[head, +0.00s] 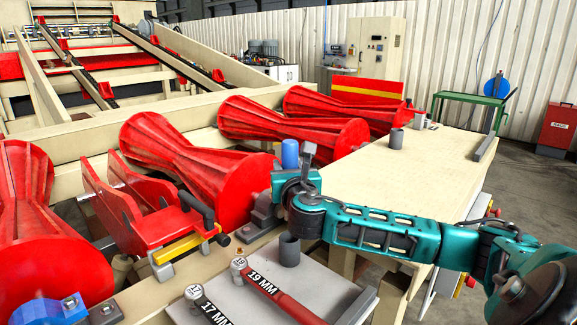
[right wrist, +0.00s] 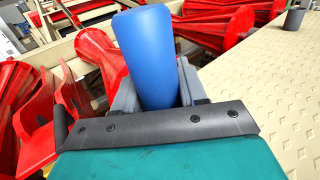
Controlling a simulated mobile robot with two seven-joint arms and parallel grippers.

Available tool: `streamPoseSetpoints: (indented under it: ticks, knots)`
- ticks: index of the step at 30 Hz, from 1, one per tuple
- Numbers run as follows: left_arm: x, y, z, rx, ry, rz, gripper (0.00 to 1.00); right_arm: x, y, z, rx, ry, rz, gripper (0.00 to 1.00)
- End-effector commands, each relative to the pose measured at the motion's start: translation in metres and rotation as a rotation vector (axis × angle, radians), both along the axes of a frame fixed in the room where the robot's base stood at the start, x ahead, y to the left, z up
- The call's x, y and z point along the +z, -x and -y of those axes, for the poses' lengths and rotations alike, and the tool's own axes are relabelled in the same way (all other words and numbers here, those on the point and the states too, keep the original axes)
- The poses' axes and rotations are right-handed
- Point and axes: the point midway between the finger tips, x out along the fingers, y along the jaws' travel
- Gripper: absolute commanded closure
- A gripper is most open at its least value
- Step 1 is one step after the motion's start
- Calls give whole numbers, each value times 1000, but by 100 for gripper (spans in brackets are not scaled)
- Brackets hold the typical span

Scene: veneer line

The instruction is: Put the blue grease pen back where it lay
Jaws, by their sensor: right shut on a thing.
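The blue grease pen (head: 290,154) stands up from my right gripper (head: 307,160) in the head view. In the right wrist view the pen (right wrist: 148,55) is a thick blue cylinder, nearly upright with a slight tilt. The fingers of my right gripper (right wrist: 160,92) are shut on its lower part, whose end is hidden. The pen is held in the air between the red rollers and the beige tabletop. My left gripper is not in view.
A grey cup (head: 289,250) stands on a grey tray (head: 232,305) beside two wrenches marked 19 MM (head: 275,292) and 17 MM (head: 207,308). Another grey cup (head: 396,139) stands on the beige tabletop (head: 400,175), which is mostly clear. Red rollers (head: 195,165) lie left.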

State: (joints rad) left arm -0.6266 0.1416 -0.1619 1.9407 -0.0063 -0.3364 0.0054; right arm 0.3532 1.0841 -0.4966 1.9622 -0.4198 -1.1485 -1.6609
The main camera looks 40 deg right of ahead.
Motion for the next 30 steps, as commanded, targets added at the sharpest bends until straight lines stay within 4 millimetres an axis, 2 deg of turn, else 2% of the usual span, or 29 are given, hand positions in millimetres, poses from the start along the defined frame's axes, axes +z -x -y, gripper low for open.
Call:
streamPoseSetpoints:
  ticks: [3, 30]
  knots:
    - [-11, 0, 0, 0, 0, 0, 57, -16, 0, 0, -1, 1, 0, 100]
    - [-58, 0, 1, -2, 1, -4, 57, -101, 0, 0, -1, 2, 1, 100]
